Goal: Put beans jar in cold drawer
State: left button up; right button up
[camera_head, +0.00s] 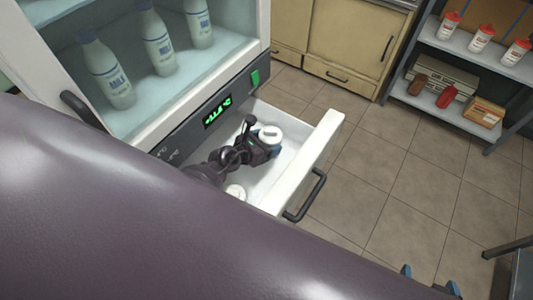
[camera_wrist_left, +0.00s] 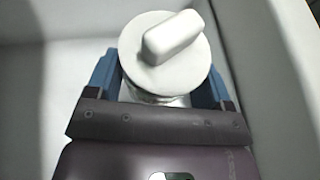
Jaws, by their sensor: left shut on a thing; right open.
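The beans jar (camera_head: 270,135) shows as a round white lid with a raised grip. It is inside the open white drawer (camera_head: 325,137) below the fridge's green display. In the left wrist view the jar (camera_wrist_left: 172,52) is between the two blue fingers of my left gripper (camera_wrist_left: 160,82), with a little clear body visible under the lid. My left gripper (camera_head: 264,150) is shut on it and is down in the drawer. The jar's contents and base are hidden. Only the blue fingertips of my right gripper (camera_head: 430,279) show at the bottom edge, apart and empty.
The drawer has a dark handle (camera_head: 305,196). Milk bottles (camera_head: 105,68) stand behind the fridge glass above. A shelf (camera_head: 470,60) with goods is at the right; the tiled floor between is clear.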

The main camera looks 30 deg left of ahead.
pick_arm(q)
jog(key=shift+f, duration=0.4)
notch_tip(320, 180, down, 4)
jog(key=b, duration=0.2)
jog(key=shift+b, duration=0.3)
jog(key=shift+r, duration=0.1)
pick_arm(e)
jog(key=f, duration=0.2)
jog(key=s+f, duration=0.1)
jog(key=f, duration=0.1)
jog(key=shift+s, duration=0.2)
pick_arm(q)
jog(key=shift+f, duration=0.5)
pick_arm(e)
jog(key=shift+w, duration=0.3)
pick_arm(q)
jog(key=shift+f+b, duration=0.2)
jog(key=shift+b, duration=0.15)
pick_arm(e)
jog(key=shift+w+f, duration=0.1)
jog(key=shift+w, duration=0.1)
